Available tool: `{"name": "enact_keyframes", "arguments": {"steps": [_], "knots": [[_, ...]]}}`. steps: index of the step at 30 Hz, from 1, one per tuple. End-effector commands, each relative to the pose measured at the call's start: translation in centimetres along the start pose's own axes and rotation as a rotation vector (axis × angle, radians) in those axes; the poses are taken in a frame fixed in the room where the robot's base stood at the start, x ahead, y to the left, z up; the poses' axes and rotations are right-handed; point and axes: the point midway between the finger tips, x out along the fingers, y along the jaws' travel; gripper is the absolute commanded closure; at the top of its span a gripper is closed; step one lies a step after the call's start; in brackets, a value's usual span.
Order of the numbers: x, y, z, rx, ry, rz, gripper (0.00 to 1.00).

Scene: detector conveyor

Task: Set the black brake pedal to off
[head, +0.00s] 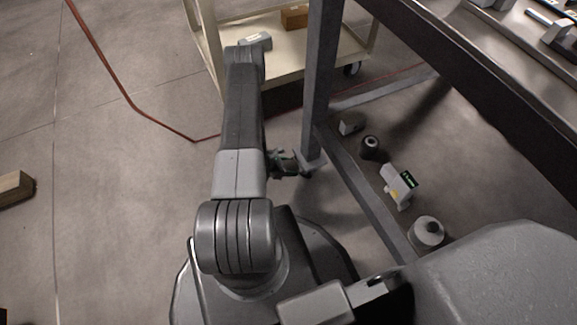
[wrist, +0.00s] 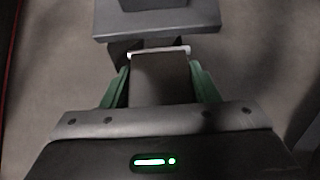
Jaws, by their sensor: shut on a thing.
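The black brake pedal (wrist: 160,78) is a dark flat block in the middle of the wrist view, with a pale edge at its far end. My gripper (wrist: 160,88) has its green fingers on both sides of the pedal and is shut on it. In the head view my gripper (head: 284,163) is low near the floor, at the foot of the table leg. I cannot make out the pedal there, behind my arm and gripper. I cannot tell from these views whether the pedal is raised or pressed down.
The grey foot plate (wrist: 158,24) of the table leg lies just beyond the pedal. The table frame (head: 322,85) stands to the right, with several small items on the floor beneath it. A cream cart (head: 285,66) stands behind. A red cable (head: 131,103) crosses the floor at left.

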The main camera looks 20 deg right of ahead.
Motion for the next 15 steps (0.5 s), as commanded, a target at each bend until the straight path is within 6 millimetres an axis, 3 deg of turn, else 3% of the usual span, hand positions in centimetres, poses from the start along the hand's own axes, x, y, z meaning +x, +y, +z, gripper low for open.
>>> {"name": "enact_keyframes", "arguments": {"steps": [12,13,15], "knots": [[0.05,-0.01,0.02,0.000,0.008,-0.001,0.86],[0.05,-0.01,0.02,0.000,0.008,-0.001,0.42],[0.05,-0.01,0.02,0.000,0.008,-0.001,0.28]]}}
